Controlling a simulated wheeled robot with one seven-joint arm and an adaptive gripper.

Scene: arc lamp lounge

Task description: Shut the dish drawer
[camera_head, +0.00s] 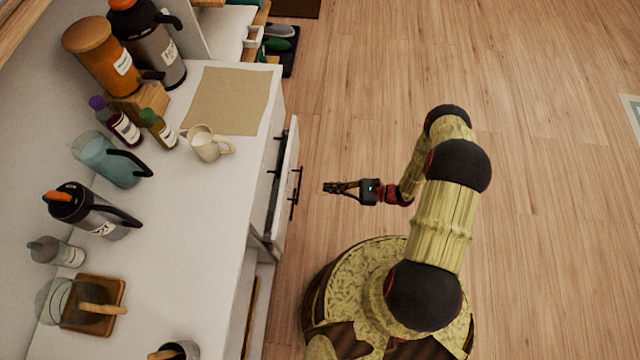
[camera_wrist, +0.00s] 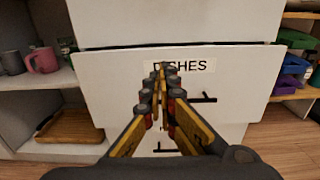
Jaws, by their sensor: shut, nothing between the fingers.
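The dish drawer (camera_wrist: 110,75) has a white front with a "DISHES" label and a black bar handle (camera_wrist: 205,99), partly hidden by my fingers. In the head view the drawer front (camera_head: 286,185) stands out from the counter, with a narrow dark gap behind it, so it is partly open. My gripper (camera_head: 328,187) is shut and empty. It is to the right of the drawer front, apart from it, pointing at it. In the wrist view my gripper's fingertips (camera_wrist: 161,68) overlap the label.
Another white drawer front (camera_wrist: 180,20) is above, and a lower one with a handle is below. Open shelves flank them, with mugs (camera_wrist: 42,60) at left and coloured bins (camera_wrist: 292,75) at right. The counter (camera_head: 190,240) holds bottles and jugs. The wooden floor (camera_head: 370,80) is clear.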

